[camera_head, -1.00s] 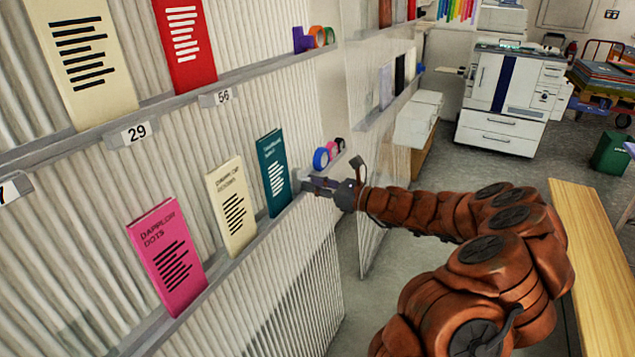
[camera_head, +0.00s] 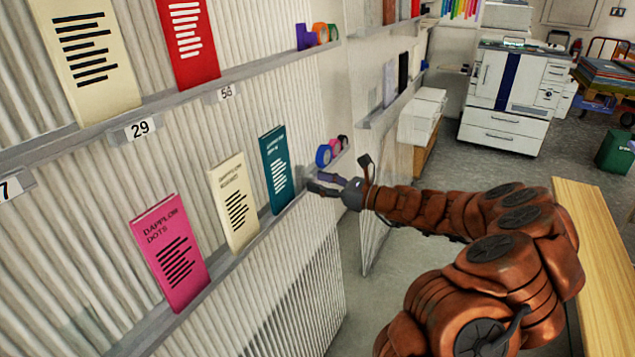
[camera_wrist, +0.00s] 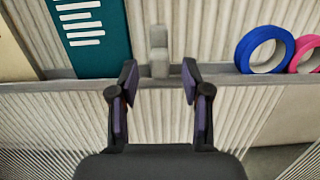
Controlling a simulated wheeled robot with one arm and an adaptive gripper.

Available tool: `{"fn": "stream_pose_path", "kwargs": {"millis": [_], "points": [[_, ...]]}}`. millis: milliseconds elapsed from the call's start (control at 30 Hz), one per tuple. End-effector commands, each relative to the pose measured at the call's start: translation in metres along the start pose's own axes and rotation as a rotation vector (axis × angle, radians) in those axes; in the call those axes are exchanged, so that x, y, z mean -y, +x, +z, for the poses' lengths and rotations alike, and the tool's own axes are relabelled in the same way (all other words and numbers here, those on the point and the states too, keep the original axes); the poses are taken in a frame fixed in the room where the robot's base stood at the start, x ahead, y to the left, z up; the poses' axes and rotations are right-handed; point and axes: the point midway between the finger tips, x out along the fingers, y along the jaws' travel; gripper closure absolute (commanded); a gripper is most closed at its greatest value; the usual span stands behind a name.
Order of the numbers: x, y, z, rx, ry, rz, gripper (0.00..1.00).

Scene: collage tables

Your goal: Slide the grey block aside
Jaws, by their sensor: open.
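The grey block (camera_wrist: 158,51) stands upright on the narrow ledge in the wrist view, narrower at its upper middle. It is between the teal book (camera_wrist: 91,38) on its left and the blue tape roll (camera_wrist: 264,50) on its right. My gripper (camera_wrist: 160,80) is open, its two dark fingers spread to either side of the block's foot in the picture. The gap between them looks empty, and I cannot tell whether the tips reach the block's depth. In the head view my gripper (camera_head: 314,182) is at the ledge's edge, just right of the teal book (camera_head: 274,168). I cannot make out the block there.
A pink roll (camera_wrist: 306,54) sits beyond the blue one. The lower ledge (camera_head: 222,270) also holds a cream book (camera_head: 234,203) and a pink book (camera_head: 171,251). An upper ledge (camera_head: 262,73) runs above. Open floor (camera_head: 385,290) lies right of the panel.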

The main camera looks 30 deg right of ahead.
Motion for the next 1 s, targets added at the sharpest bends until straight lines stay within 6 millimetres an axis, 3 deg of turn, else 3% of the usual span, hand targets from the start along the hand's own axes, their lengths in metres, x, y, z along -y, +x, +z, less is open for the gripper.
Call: {"fn": "stream_pose_path", "kwargs": {"millis": [600, 800, 1000], "points": [[0.001, -0.087, 0.0, -0.001, 0.0, -0.005, 0.52], [0.001, -0.104, -0.001, -0.001, 0.0, -0.003, 0.52], [0.0, -0.108, 0.0, 0.0, 0.0, -0.001, 0.52]]}}
